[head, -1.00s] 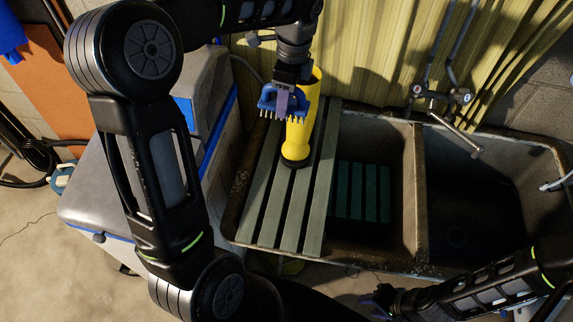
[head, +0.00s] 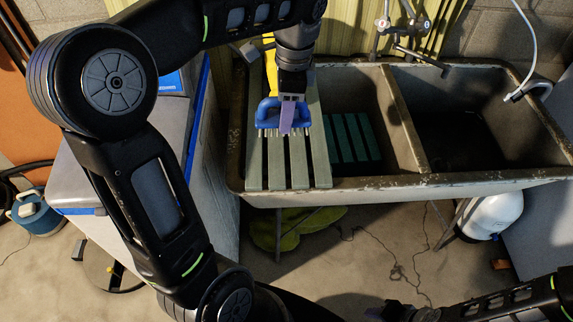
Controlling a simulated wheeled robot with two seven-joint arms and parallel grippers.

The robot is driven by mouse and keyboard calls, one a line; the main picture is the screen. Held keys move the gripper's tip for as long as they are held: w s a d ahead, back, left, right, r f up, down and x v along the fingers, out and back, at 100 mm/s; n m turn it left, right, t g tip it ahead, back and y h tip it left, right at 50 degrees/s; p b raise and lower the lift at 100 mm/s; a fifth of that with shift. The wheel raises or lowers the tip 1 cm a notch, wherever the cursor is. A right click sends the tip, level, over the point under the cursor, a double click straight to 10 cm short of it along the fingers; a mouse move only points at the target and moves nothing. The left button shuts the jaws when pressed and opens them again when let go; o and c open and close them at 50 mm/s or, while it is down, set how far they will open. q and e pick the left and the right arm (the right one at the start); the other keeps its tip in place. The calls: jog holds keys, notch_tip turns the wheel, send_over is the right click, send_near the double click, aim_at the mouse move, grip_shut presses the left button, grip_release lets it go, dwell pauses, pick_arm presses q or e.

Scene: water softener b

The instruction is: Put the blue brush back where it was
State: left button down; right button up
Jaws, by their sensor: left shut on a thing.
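The blue brush (head: 268,115) is in my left gripper (head: 290,112), which is shut on it. Its pale bristles point down toward the front part of the slatted wooden board (head: 300,170). I cannot tell whether the bristles touch the slats. The board lies over the left end of the double stone sink (head: 420,185). My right gripper (head: 392,312) is low at the bottom edge, dark and partly cut off, so its jaws are unclear.
Taps (head: 400,25) stand behind the sink, and a green slatted piece (head: 352,138) lies in the left basin. A grey cabinet (head: 175,110) stands left. A white tank (head: 492,215) is below right.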

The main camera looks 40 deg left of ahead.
pick_arm(q)
jog(key=shift+w+f, duration=0.1)
jog(key=shift+w, duration=0.05)
jog(key=shift+s, duration=0.2)
jog(key=shift+f, duration=3.05)
jog(key=shift+f+p, duration=0.3)
jog(key=shift+f, duration=1.6)
jog(key=shift+f, duration=0.1)
jog(key=c, duration=0.7)
grip_release()
